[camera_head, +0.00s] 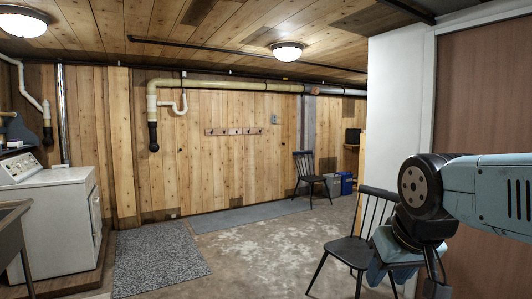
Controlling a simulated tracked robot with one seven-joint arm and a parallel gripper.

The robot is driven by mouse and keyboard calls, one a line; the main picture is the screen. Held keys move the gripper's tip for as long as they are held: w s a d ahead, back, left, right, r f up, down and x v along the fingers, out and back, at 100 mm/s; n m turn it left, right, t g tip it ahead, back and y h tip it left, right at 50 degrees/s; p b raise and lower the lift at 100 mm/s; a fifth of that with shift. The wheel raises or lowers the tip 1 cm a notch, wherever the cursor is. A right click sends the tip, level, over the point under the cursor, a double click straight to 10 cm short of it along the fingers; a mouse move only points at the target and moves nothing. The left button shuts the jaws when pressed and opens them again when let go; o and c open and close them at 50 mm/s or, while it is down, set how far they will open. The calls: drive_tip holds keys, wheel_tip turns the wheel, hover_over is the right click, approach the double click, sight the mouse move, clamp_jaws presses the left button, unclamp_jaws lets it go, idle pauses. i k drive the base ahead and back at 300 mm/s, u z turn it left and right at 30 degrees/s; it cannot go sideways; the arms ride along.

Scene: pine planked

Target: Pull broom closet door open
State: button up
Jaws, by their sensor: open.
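A flat brown door (482,95) in a white frame stands at the right edge and looks like the closet door. Its right part is cut off by the picture edge. I see no handle on the part that shows, and I cannot tell whether the door is fully shut. My light blue and black arm crosses in front of its lower half and bends downward at a black joint. The fingers of my gripper do not show.
A dark spindle-back chair (347,250) stands close by, left of the door and partly behind my arm. Another dark chair (311,177) stands by the far wall. A white washer (42,215) and a grey speckled rug (158,260) are at left. The middle floor is clear.

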sight(264, 144)
drive_tip(key=z, duration=0.1)
drive_tip(key=i, duration=1.45)
drive_tip(key=u, duration=0.15)
